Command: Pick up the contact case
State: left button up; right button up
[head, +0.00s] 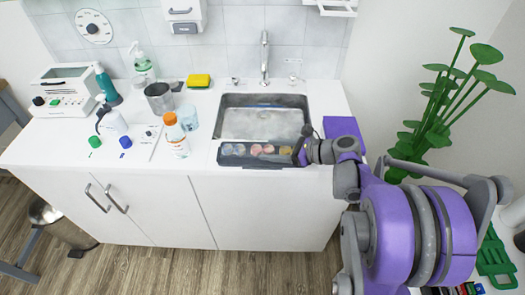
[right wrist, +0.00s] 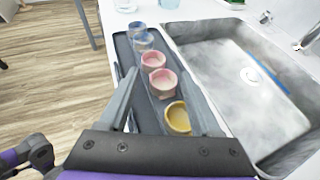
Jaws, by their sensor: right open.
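A small blue cap (head: 125,142) and a green cap (head: 95,142) lie on the counter at the left in the head view. They may be the lids of the contact case, but its white body does not stand out from the counter. My right gripper (head: 303,152) is at the right end of a dark tray (head: 232,160) in front of the sink. In the right wrist view its fingers (right wrist: 158,85) are open above the tray, with a yellow cup (right wrist: 178,118) and pink cups (right wrist: 163,82) between or beyond them. I see nothing held. My left gripper is out of view.
The sink (head: 262,118) lies behind the tray. An orange-capped bottle (head: 176,138), a metal cup (head: 159,98) and a yellow sponge (head: 200,80) stand left of it. A soap bottle (head: 143,68) and a white appliance (head: 65,90) are farther back. A plant (head: 440,110) is at the right.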

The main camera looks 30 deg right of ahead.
aim_at(273, 151)
grip_shut()
dwell(0.3)
jog(key=shift+r, duration=0.1)
notch_tip(273, 151, up, 10)
jog(key=p, duration=0.1)
jog(key=shift+p, duration=0.3)
